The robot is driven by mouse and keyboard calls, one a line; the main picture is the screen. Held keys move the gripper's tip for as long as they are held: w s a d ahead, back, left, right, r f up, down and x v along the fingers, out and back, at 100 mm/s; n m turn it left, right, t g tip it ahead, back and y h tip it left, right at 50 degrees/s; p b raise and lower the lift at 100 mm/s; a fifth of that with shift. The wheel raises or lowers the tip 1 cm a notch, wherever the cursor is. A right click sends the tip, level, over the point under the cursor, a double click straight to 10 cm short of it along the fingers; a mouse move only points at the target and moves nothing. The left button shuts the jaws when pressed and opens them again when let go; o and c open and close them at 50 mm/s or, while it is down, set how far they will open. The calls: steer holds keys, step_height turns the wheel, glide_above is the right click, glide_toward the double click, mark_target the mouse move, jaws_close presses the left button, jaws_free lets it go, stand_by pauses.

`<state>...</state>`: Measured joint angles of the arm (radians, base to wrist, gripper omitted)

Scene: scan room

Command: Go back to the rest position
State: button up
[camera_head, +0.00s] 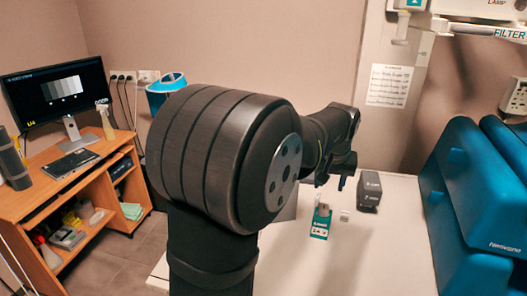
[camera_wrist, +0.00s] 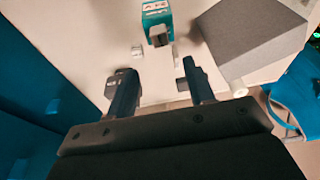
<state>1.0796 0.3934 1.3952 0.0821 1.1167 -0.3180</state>
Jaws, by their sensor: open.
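My gripper (camera_wrist: 160,80) is open in the wrist view, with its two dark fingers apart and nothing held between them. In the head view my gripper (camera_head: 332,182) hangs above the white table (camera_head: 400,250), partly hidden by my own arm. A teal labelled holder (camera_head: 321,222) stands on the table below it. The holder also shows beyond the fingertips in the wrist view (camera_wrist: 157,17). A small pale cube (camera_head: 345,215) lies beside the holder, and it shows in the wrist view (camera_wrist: 137,51) too.
A dark grey labelled box (camera_head: 369,190) stands behind the cube. A grey block (camera_wrist: 248,40) stands near the holder. A large blue padded unit (camera_head: 470,200) fills the right side. A wooden desk (camera_head: 75,180) with a monitor (camera_head: 60,95) is at left. The table's front is clear.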

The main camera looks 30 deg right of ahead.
mark_target(324, 208)
steer(key=x, duration=1.2)
steer(key=shift+f, duration=0.2)
step_height(324, 208, up, 3)
steer(key=shift+r, duration=0.6)
steer(key=shift+f, duration=0.1)
